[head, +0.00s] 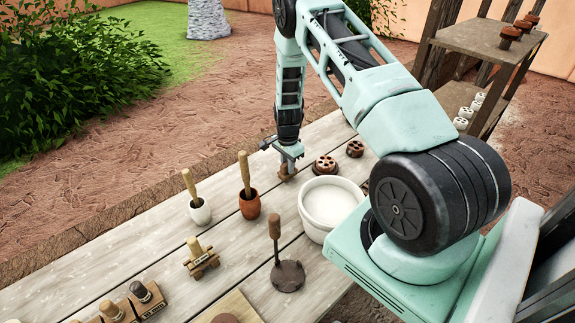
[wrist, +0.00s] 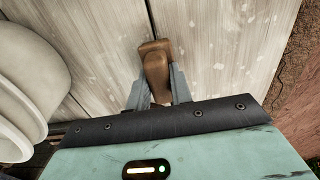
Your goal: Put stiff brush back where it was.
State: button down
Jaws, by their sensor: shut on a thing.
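My gripper (head: 287,159) points down at the far end of the plank table, behind the white bowl. It is shut on a brown wooden piece, which I take to be the stiff brush (wrist: 155,62). In the wrist view the brush sits between the two grey fingers (wrist: 157,88), with its wider end toward the top. In the head view the brush (head: 286,174) is low at the table top; I cannot tell whether it touches the boards. Its bristles are not visible.
The white bowl (head: 331,203) stands close beside my gripper, with brown perforated discs (head: 325,165) behind it. Pots with wooden handles (head: 249,203), a small wooden rack (head: 201,259), a handled dark disc (head: 288,276) and labelled blocks (head: 147,298) stand nearer. Bare boards lie left of my gripper.

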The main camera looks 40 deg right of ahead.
jog(key=shift+f, duration=0.65)
jog(key=shift+f, duration=0.2)
jog(key=c, duration=1.3)
grip_release()
jog(key=shift+o, duration=0.2)
jog(key=shift+r, duration=0.1)
